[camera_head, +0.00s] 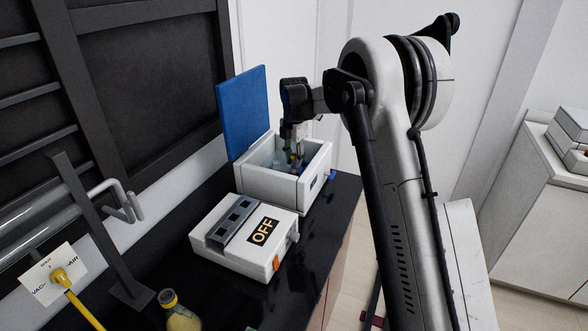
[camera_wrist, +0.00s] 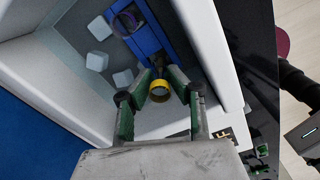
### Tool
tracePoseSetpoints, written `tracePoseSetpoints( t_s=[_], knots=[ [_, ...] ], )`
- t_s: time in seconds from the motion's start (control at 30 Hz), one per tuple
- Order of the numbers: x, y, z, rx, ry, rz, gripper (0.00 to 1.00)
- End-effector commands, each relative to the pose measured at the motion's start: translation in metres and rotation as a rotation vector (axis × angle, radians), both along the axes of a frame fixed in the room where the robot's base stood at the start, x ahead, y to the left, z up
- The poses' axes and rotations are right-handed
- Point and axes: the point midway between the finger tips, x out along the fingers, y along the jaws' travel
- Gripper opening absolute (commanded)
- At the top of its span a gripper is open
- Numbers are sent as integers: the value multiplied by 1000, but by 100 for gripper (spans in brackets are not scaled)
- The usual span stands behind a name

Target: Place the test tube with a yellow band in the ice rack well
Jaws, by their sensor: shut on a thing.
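My gripper (camera_head: 296,148) reaches down into the open white ice box (camera_head: 268,185). In the wrist view, my gripper (camera_wrist: 160,82) is shut on the test tube with a yellow band (camera_wrist: 159,95), seen nearly end-on between the green-padded fingers. The blue ice rack (camera_wrist: 153,38) lies inside the box, just beyond the fingertips. A purple ring (camera_wrist: 124,23) shows at its far end. The tube's lower part is hidden, so I cannot tell whether it is in a well.
The box's blue lid (camera_head: 243,112) stands open at the back. Pale ice cubes (camera_wrist: 99,28) lie beside the rack. A white device marked OFF (camera_head: 246,236) stands in front of the box. A yellow-topped bottle (camera_head: 180,311) stands nearer on the black bench.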

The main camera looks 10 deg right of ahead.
Motion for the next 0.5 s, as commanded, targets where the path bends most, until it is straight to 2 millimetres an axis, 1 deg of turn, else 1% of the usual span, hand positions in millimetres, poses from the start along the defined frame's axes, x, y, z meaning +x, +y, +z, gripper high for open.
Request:
tracePoseSetpoints(
  t_s=[0.27,0.33,0.5],
  knots=[
    [0,0,-32,0,0,0,0],
    [0,0,-35,0,0,0,0],
    [0,0,-35,0,0,0,0]
  ],
)
